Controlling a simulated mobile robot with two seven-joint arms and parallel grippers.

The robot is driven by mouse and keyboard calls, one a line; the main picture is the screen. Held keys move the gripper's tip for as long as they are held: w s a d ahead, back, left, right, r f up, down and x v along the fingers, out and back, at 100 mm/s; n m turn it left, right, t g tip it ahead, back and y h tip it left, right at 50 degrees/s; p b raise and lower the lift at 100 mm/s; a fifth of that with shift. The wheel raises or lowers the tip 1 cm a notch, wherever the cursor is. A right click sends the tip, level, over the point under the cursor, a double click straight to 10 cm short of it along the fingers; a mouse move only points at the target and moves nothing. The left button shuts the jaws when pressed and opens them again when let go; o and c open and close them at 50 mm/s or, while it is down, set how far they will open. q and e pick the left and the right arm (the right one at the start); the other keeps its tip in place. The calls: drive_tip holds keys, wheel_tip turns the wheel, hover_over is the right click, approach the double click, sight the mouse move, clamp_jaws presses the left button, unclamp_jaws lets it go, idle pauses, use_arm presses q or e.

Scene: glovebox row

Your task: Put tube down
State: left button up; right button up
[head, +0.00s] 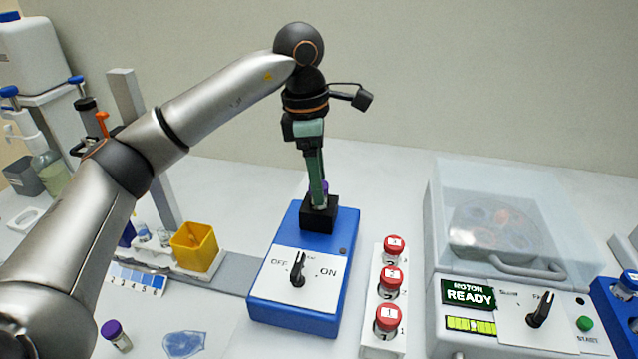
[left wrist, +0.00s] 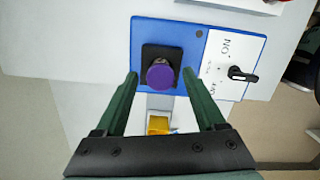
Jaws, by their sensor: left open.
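A purple-capped tube (left wrist: 160,75) stands in the black holder (head: 319,215) on top of the blue mixer (head: 290,315). In the head view only a sliver of its purple cap shows behind my left gripper (head: 317,195). In the left wrist view my left gripper (left wrist: 160,78) is open, with one green finger on each side of the cap and gaps between. The tube body is hidden under the cap there. The mixer has a black OFF/ON knob (head: 297,268). Another purple-capped tube (head: 114,333) is on the table at the lower left. My right gripper is not in view.
A white rack (head: 385,345) with three red-capped tubes stands right of the mixer. A clear-lidded centrifuge (head: 470,325) reading READY is further right. A yellow bin (head: 195,246) and a clear blue-tinted piece (head: 184,344) are on the left.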

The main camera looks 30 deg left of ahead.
use_arm(q)
wheel_tip(320, 180, up, 10)
drive_tip(key=a+p, duration=0.1)
drive_tip(key=p, duration=0.1)
drive_tip(key=shift+s+r, duration=0.2)
drive_tip(key=shift+s, duration=0.1)
